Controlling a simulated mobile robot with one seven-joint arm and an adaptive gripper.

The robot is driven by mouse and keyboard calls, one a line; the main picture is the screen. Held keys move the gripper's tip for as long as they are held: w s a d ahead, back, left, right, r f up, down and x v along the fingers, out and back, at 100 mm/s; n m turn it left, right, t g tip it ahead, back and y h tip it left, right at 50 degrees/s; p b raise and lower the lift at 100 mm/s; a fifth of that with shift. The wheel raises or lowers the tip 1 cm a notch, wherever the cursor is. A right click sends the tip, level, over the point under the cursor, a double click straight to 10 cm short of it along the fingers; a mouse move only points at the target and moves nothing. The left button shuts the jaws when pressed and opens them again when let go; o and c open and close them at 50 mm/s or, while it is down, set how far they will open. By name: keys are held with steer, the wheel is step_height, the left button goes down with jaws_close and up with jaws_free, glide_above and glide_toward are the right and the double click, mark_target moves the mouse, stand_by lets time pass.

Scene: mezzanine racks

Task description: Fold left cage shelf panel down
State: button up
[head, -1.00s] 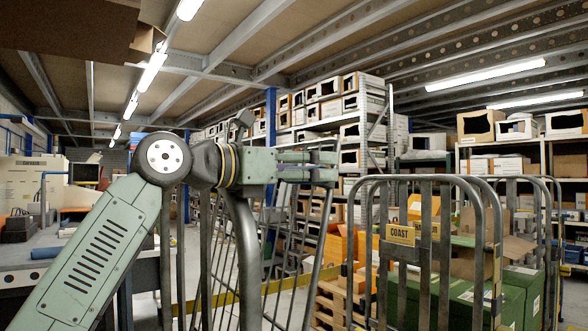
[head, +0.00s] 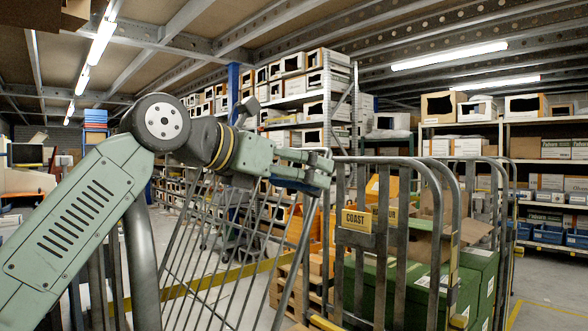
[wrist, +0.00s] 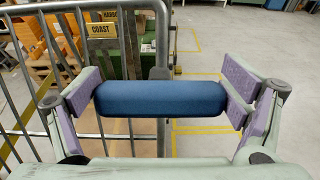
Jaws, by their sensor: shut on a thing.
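The left cage shows in the head view as a thick grey upright tube (head: 143,262) with bars beside it. Its wire shelf panel, with a slanting edge tube (head: 297,255), leans over to the right from the cage. My gripper (head: 318,172) is at the upper end of that edge tube. In the wrist view my gripper (wrist: 165,97) is shut on a blue padded grip (wrist: 160,98), with a purple pad at each end of it. How the grip joins the panel is hidden. The blue grip also shows partly under the fingers in the head view (head: 298,185).
Close by on the right stands a second cage with a COAST sign (head: 357,220), holding green boxes (head: 480,275). Its bars also show just behind my gripper in the wrist view. Racks of cartons (head: 330,105) stand behind. Floor at far right (head: 550,285) is clear.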

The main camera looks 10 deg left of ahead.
steer(key=o, duration=1.4)
steer(key=shift+s+a+r, duration=0.1)
steer(key=shift+r, duration=0.05)
steer(key=v, duration=1.2)
